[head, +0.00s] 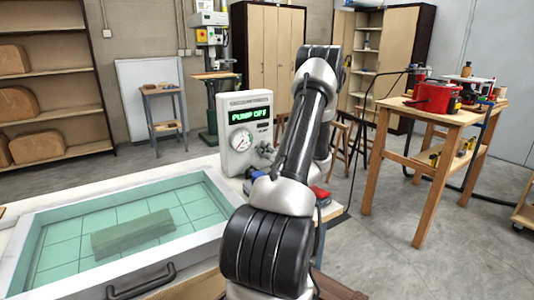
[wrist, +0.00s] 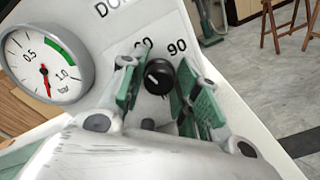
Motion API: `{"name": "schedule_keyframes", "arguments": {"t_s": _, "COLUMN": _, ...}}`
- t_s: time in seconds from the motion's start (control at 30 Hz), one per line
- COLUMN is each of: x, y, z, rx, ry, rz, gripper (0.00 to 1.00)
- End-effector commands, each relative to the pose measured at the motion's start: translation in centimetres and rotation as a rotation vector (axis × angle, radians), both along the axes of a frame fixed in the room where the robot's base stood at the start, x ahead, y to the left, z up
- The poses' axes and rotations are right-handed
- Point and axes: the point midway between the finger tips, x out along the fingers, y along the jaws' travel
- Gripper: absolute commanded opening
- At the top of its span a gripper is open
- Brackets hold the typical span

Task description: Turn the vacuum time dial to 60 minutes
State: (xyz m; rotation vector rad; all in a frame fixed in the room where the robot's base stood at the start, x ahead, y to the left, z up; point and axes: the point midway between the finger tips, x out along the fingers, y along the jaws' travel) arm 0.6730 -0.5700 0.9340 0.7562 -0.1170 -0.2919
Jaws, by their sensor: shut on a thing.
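The vacuum time dial (wrist: 158,77) is a small black knob with a white pointer line on the pale control box (head: 232,113). In the wrist view it sits between the green pads of my gripper (wrist: 161,88), which is shut on it. The printed 90 is readable to its upper right. Another number above it is partly hidden by a finger, with only its end showing. The pointer is too small to read exactly. In the head view my gripper (head: 265,158) is at the box's right side, and the dial is hard to make out there.
The box has a green display reading PUMP OFF (head: 249,115) and a round pressure gauge (head: 241,140), also in the wrist view (wrist: 46,65). A framed vacuum bed (head: 205,245) with a green membrane over a block lies at the left. A wooden bench (head: 458,122) stands at the right.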

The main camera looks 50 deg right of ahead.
Motion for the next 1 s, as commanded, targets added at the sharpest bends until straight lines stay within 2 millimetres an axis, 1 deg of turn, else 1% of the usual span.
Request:
{"name": "schedule_keyframes", "arguments": {"t_s": 0.2, "x": -0.06, "y": -0.08, "z": -0.08, "rx": 0.140, "ry": -0.044, "rz": -0.001, "gripper": 0.08}}
{"name": "schedule_keyframes", "arguments": {"t_s": 0.4, "x": -0.08, "y": -0.10, "z": -0.10, "rx": 0.224, "ry": -0.070, "rz": -0.002, "gripper": 0.08}}
{"name": "schedule_keyframes", "arguments": {"t_s": 0.7, "x": -0.08, "y": -0.12, "z": -0.13, "rx": 0.272, "ry": -0.085, "rz": -0.002, "gripper": 0.08}}
{"name": "schedule_keyframes", "arguments": {"t_s": 1.0, "x": -0.09, "y": -0.13, "z": -0.15, "rx": 0.273, "ry": -0.086, "rz": -0.002, "gripper": 0.08}}
